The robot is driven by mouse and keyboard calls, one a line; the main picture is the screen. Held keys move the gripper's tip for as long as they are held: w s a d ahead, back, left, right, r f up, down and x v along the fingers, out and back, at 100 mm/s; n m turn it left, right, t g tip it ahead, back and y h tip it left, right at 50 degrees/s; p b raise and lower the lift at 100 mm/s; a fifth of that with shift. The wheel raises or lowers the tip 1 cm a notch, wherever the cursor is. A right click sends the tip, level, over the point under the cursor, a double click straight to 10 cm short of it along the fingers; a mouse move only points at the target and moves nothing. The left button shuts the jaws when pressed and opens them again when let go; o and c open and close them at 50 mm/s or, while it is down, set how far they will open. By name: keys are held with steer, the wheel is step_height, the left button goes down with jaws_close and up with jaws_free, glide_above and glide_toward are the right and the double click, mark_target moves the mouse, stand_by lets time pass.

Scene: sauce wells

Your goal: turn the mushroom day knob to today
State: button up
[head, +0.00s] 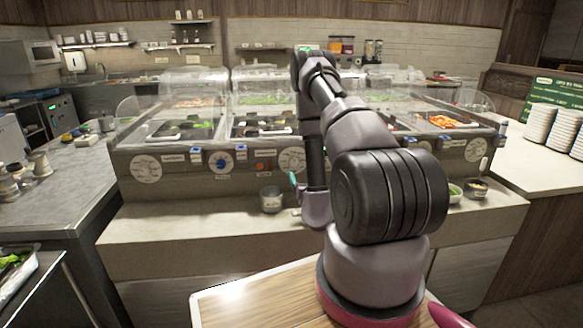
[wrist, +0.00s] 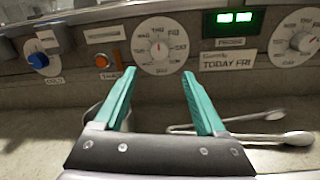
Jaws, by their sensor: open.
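In the wrist view a round white day dial (wrist: 160,46) with a small central knob is straight ahead, just beyond my fingertips. Day letters ring it; its pointer seems to point up, near THU, but is too small to be sure. A placard reading TODAY FRI (wrist: 227,61) is right of it. A second dial (wrist: 298,40) is partly cut off at the right edge. I cannot read which one is for mushroom. My gripper (wrist: 161,75) is open and empty, its teal fingers below and either side of the middle dial, apparently not touching it. In the head view my arm mostly hides my gripper.
A blue knob (wrist: 38,60), an orange button (wrist: 101,61) and a green-lit probe display (wrist: 234,17) share the panel. Tongs (wrist: 297,139) lie on the ledge at right. A metal cup (head: 271,199) stands on the ledge below. Clear plastic guards cover the food wells above.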

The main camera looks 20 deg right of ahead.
mark_target(295, 163)
steer(key=x, duration=1)
steer(key=shift+w+d+r, duration=0.1)
steer(key=shift+w, duration=0.05)
jaws_close()
